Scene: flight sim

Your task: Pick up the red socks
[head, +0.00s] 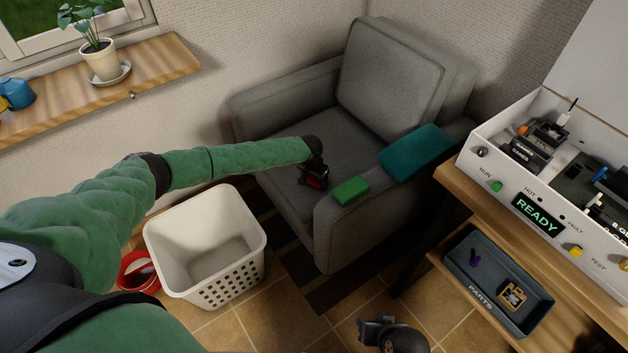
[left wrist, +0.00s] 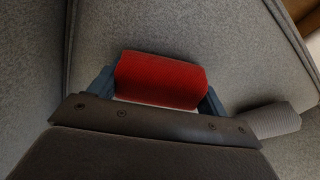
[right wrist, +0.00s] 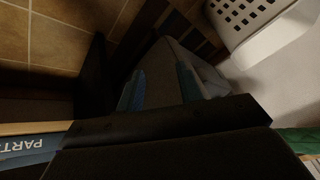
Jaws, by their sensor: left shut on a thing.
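The red socks (head: 314,182) are a rolled red bundle on the seat of the grey armchair (head: 352,112), mostly hidden by my left gripper in the head view. In the left wrist view the red socks (left wrist: 160,78) lie between the two blue fingers. My left gripper (head: 316,179) is shut on them, low over the seat cushion. I cannot tell whether they still touch the cushion. My right gripper (head: 374,330) is at the bottom of the head view, over the floor; its fingers are apart and empty in the right wrist view (right wrist: 158,88).
A white laundry basket (head: 190,212) and a red bucket (head: 136,274) stand left of the chair. A green folded cloth (head: 350,190) and teal cloth (head: 415,152) lie on the armrest. A grey roll (left wrist: 270,120) lies beside the left gripper. A workbench (head: 448,178) stands right.

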